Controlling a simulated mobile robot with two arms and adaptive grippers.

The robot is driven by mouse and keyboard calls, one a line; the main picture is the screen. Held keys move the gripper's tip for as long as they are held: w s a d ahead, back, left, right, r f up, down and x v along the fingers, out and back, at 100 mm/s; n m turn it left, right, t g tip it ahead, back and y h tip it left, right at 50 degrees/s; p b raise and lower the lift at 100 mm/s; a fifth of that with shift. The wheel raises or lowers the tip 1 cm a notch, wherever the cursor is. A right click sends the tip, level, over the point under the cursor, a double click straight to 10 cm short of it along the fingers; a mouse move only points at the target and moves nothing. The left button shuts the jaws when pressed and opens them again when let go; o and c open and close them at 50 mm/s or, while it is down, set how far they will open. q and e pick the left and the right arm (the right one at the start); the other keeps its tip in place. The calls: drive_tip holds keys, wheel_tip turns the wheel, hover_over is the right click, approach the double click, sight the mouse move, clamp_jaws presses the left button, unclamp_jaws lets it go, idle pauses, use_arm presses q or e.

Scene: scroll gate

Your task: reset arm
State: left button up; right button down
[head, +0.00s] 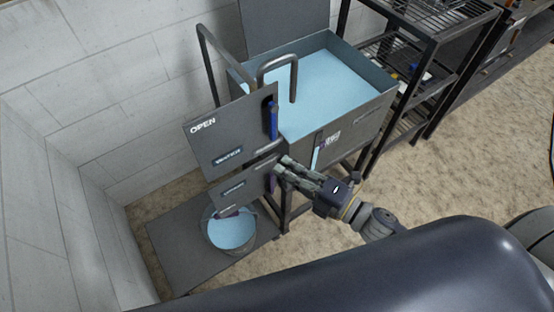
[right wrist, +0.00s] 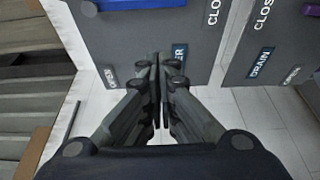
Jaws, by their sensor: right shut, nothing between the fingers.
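My right gripper (head: 282,168) comes in from the right in the head view. Its fingers are together and empty, with the tips at the right edge of the dark gate panels. In the right wrist view the shut fingers (right wrist: 158,65) point toward a dark panel (right wrist: 140,38) bearing partly hidden lettering; whether they touch it I cannot tell. The upper panel (head: 203,142) reads "OPEN" and has a blue strip (head: 273,120) at its right edge. A lower panel (head: 238,190) is below it. My left gripper does not show.
A grey tank (head: 360,118) of light-blue liquid stands behind the gripper. A bucket (head: 210,246) with light-blue liquid sits below the panels on a dark floor plate (head: 172,248). A black shelf rack (head: 437,42) is at the upper right. Sandy floor at right is clear.

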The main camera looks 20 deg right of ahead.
drive_tip(key=s+d+f+m+g+h, duration=0.1)
drive_tip(key=d+f+m+h, duration=0.25)
drive_tip(key=f, duration=0.65)
drive_tip(key=s+d+f+m+g+h, duration=0.15)
drive_tip(key=d+f+m, duration=0.3)
drive_tip(key=f, duration=0.55)
drive_tip(key=s+d+f+m+g+h, duration=0.1)
drive_tip(key=s+d+f+m+h, duration=0.25)
drive_tip(key=f, duration=0.65)
drive_tip(key=s+d+f+m+g+h, duration=0.2)
drive_tip(key=s+f+m+g, duration=0.4)
drive_tip(key=s+f, duration=0.55)
drive_tip(key=s+a+f+m+g, duration=0.1)
drive_tip(key=s+f+m+g, duration=0.1)
drive_tip(key=s, duration=0.5)
drive_tip(key=s+a+f+m+g, duration=0.1)
drive_tip(key=s+a+f+m, duration=0.1)
drive_tip(key=s+f+m, duration=0.2)
drive_tip(key=s+f, duration=0.3)
drive_tip(key=s, duration=0.1)
drive_tip(key=shift+s+g, duration=0.2)
drive_tip(key=shift+g, duration=0.15)
drive_tip(key=shift+f, duration=0.1)
